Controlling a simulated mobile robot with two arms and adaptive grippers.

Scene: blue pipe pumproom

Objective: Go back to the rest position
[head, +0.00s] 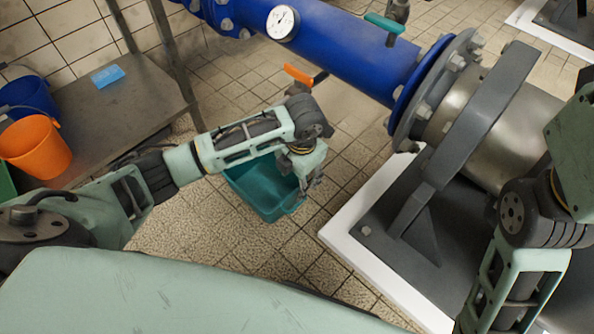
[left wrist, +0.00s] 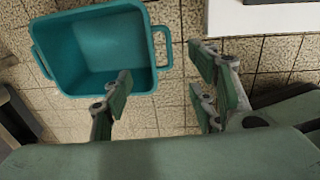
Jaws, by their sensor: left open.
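My left arm reaches in from the left in the head view. Its gripper (head: 308,181) points down beside the teal bin (head: 262,203), over its right edge in the picture. In the left wrist view the left gripper (left wrist: 165,92) has its fingers spread apart with nothing between them. The teal bin (left wrist: 108,50) stands on the tiled floor there and looks empty. My right arm shows at the right edge of the head view, in front of the pump. Its gripper is outside the picture.
A blue pipe (head: 340,55) with a gauge (head: 283,22), a teal-handled valve (head: 384,22) and an orange handle (head: 304,75) runs across the back. The pump's white plinth (head: 372,250) is at right. A metal table (head: 95,125) holds an orange bucket (head: 36,147) and blue bucket (head: 30,96).

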